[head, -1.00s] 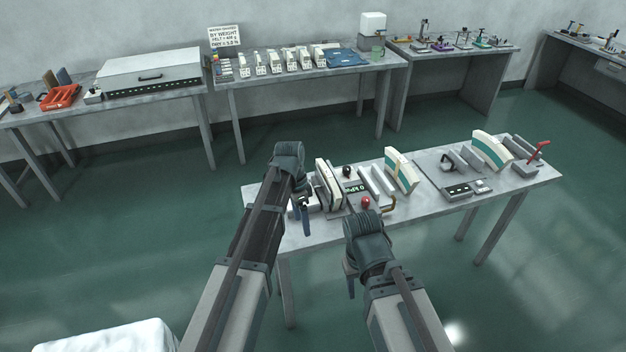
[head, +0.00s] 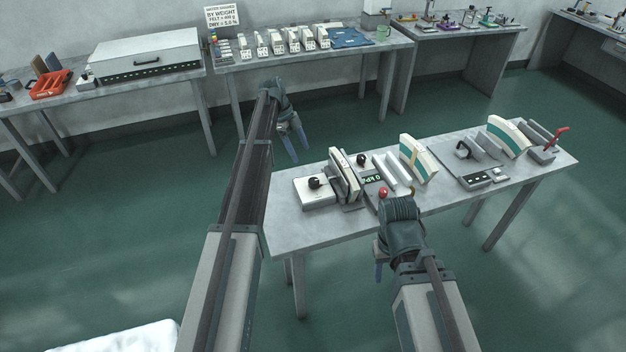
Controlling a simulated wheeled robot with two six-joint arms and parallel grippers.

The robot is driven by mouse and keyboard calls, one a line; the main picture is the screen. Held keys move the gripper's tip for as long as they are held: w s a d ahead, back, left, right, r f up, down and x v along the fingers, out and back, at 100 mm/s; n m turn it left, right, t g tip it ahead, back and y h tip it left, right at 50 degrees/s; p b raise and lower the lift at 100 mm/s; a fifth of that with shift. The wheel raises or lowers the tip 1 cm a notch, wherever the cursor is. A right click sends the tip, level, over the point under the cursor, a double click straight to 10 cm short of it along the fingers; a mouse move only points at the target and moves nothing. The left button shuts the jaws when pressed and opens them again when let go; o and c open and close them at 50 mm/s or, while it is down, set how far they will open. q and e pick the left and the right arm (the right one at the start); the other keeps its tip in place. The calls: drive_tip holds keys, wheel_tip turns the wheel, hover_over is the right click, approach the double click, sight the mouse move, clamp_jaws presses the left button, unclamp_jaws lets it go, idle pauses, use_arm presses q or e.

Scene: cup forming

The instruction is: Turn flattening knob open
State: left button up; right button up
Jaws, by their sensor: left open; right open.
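A pale box with a black knob (head: 314,183) lies at the left end of the near table. A second black knob (head: 361,158) stands behind a dark panel with a small "0 kPa" display (head: 371,179). I cannot tell which of them is the flattening knob, nor how far either is turned. My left gripper (head: 301,155) is open and empty, beyond the table's back left edge and apart from both knobs. My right gripper (head: 378,274) is open in front of the table's front edge, its fingers partly hidden by my wrist.
White upright plates (head: 345,174) stand between the knob box and the panel. A red ball knob (head: 383,193) is close to my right wrist. Curved white-green blocks (head: 417,159) and a red lever (head: 562,131) stand farther right. The near table's front left surface (head: 310,232) is clear.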

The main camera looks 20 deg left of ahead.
sight(313, 180)
use_arm(q)
drive_tip(key=b+x, duration=1)
drive_tip(key=x, duration=0.2)
drive_tip(key=shift+a+f+b, duration=0.1)
drive_tip(key=shift+a+b, duration=0.05)
drive_tip(key=shift+b, duration=0.2)
drive_tip(key=shift+d+f+b, duration=0.3)
drive_tip(key=shift+f+b, duration=0.2)
drive_tip(key=shift+s, duration=0.1)
clamp_jaws()
